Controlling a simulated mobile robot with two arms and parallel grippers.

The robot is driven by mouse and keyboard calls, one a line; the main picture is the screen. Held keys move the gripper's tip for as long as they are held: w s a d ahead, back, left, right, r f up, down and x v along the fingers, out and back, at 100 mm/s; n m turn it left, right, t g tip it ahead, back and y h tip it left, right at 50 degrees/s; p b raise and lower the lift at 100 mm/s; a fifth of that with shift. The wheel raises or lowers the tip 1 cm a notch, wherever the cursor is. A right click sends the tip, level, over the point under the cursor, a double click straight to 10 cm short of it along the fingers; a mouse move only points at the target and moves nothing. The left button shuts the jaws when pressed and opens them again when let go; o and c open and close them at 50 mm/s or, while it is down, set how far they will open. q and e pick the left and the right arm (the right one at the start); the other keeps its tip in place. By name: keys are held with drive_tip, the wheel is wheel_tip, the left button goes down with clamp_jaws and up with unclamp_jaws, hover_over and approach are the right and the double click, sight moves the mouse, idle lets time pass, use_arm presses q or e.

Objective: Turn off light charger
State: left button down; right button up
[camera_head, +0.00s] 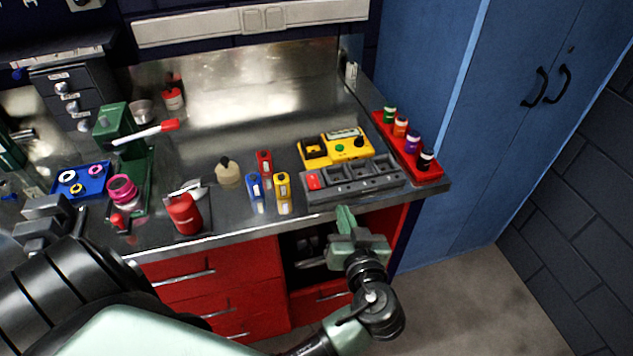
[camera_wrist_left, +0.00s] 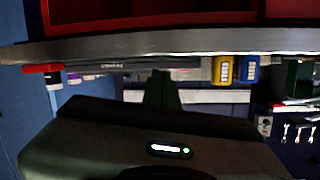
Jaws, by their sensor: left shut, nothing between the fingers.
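The light charger (camera_head: 352,190) is a grey block with several bays and a red switch (camera_head: 313,180) at its left end. It sits near the bench's front edge. My left gripper (camera_head: 345,217) is shut and empty, just in front of the bench edge and below the charger, apart from the switch. The wrist view looks inverted; there the closed fingers (camera_wrist_left: 161,88) point toward the grey charger (camera_wrist_left: 150,63). The switch's tilt is too small to tell. A blue light (camera_head: 254,188), a yellow light (camera_head: 283,192) and a red light (camera_head: 265,162) stand left of the charger. My right gripper is out of view.
A yellow device (camera_head: 335,148) with a green button and black knob stands behind the charger. A red tray (camera_head: 430,172) of small bottles is at its right. A red bottle (camera_head: 185,213) stands left near the edge. Red drawers (camera_head: 215,280) lie below; a blue cabinet (camera_head: 430,100) stands right.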

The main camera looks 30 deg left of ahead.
use_arm(q)
wheel_tip(320, 180, up, 7)
drive_tip(key=s+a+n+y, duration=0.2)
drive_tip(key=n, duration=0.1)
drive_tip(key=shift+s+f+n+g, duration=0.15)
drive_tip(key=shift+s+n+g, duration=0.15)
drive_tip(key=shift+n, duration=0.1)
drive_tip(key=p, duration=0.4)
hover_over(316, 186)
drive_tip(key=shift+s+d+f, duration=0.35)
drive_tip(key=shift+d, duration=0.05)
drive_tip(key=f, duration=0.3)
drive_tip(key=shift+w+a+f+p, duration=0.2)
drive_tip(key=shift+w+a+p, duration=0.1)
drive_tip(key=shift+a+p, duration=0.05)
drive_tip(key=shift+f, duration=0.6)
